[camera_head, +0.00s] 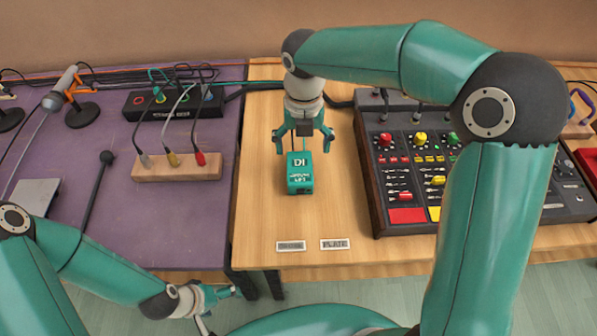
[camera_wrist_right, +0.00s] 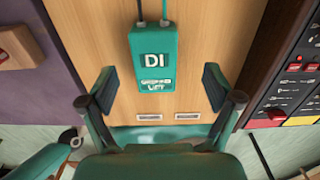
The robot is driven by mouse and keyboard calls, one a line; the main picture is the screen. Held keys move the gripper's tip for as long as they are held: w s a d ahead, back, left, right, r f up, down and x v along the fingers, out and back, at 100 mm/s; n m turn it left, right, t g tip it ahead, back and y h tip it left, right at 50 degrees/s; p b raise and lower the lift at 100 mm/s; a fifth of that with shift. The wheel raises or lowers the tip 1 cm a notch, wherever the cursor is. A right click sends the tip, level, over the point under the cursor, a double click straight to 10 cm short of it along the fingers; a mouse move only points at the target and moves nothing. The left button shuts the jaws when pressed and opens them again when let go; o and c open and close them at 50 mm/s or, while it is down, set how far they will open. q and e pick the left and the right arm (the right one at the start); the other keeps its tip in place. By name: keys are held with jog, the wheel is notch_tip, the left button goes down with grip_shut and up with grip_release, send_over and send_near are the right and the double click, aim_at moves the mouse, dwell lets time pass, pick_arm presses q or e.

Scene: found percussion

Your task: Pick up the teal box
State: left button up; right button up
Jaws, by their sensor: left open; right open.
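The teal box (camera_head: 300,181), marked "DI", stands on the light wooden table, left of the mixer. My right gripper (camera_head: 304,141) is open and empty, above the far end of the box. In the right wrist view its two fingers (camera_wrist_right: 160,88) are spread wide, with the box higher in the picture between their lines, not gripped. My left gripper (camera_head: 225,298) is open and empty at the lower left, in front of the purple table.
A mixer (camera_head: 375,190) with coloured knobs stands close on the right. Two small labels (camera_head: 291,246) lie near the front edge. On the purple table (camera_head: 150,230) are a wooden block with plugs (camera_head: 178,168), a black box (camera_head: 172,104) and a microphone (camera_head: 62,85). Bare wood surrounds the box.

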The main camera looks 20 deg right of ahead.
aim_at(299, 161)
jog(key=shift+s+a+f, duration=0.1)
jog(key=shift+a+f, duration=0.15)
jog(key=shift+f, duration=1.35)
jog(key=shift+a+f, duration=0.2)
jog(key=shift+f, duration=1.4)
jog(key=c, duration=1.5)
